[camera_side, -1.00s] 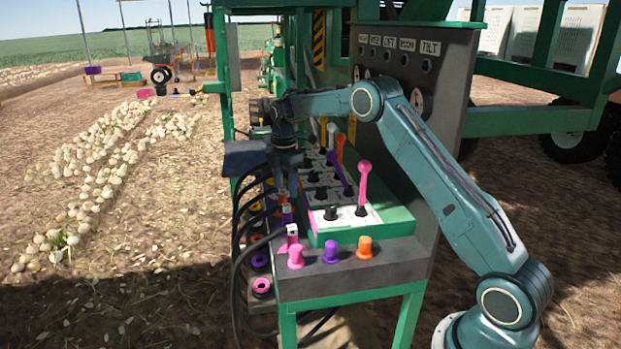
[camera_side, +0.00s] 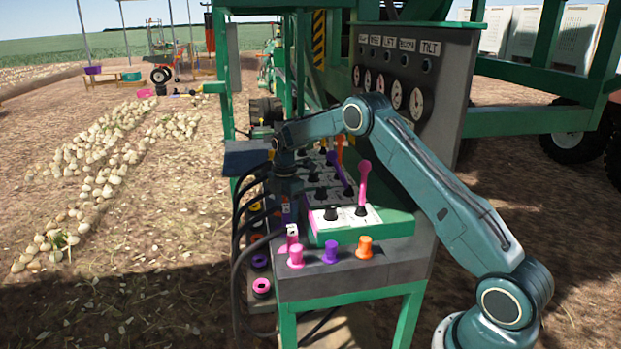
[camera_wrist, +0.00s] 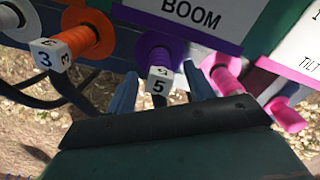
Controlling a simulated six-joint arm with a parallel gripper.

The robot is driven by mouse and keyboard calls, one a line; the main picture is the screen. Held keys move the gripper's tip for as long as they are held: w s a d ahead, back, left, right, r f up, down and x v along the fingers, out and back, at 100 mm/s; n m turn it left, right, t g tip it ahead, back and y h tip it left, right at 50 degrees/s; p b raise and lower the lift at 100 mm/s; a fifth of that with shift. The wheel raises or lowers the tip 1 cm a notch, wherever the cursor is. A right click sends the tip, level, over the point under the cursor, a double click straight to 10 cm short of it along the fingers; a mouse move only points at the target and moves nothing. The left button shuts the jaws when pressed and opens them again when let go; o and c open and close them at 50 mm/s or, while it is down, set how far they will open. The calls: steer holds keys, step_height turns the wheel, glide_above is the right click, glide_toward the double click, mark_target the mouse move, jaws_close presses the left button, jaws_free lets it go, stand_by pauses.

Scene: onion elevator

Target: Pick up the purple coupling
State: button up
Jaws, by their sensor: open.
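The purple coupling (camera_wrist: 158,48), with a white cube tag marked 5, sits on the panel under the BOOM label in the wrist view. My gripper (camera_wrist: 160,74) is open, with one blue finger on each side of the tag. The fingers look apart from the coupling, but contact is hard to tell. In the side view my gripper (camera_side: 287,205) is low at the left edge of the console, beside the hose ends, and mostly hides the purple coupling there.
An orange coupling (camera_wrist: 78,40) tagged 3 is to the left and a pink coupling (camera_wrist: 222,75) to the right. Black hoses (camera_side: 240,225) hang at the console's left. Pink (camera_side: 295,257), purple (camera_side: 331,251) and orange (camera_side: 365,246) caps stand on the front ledge. A pink lever (camera_side: 364,185) rises behind.

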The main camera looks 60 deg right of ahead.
mark_target(287, 218)
steer(key=shift+f, duration=2.1)
steer(key=c, duration=1.1)
steer(key=shift+r, duration=0.2)
step_height(287, 218, up, 20)
steer(key=shift+f, duration=0.1)
steer(key=shift+c, duration=0.2)
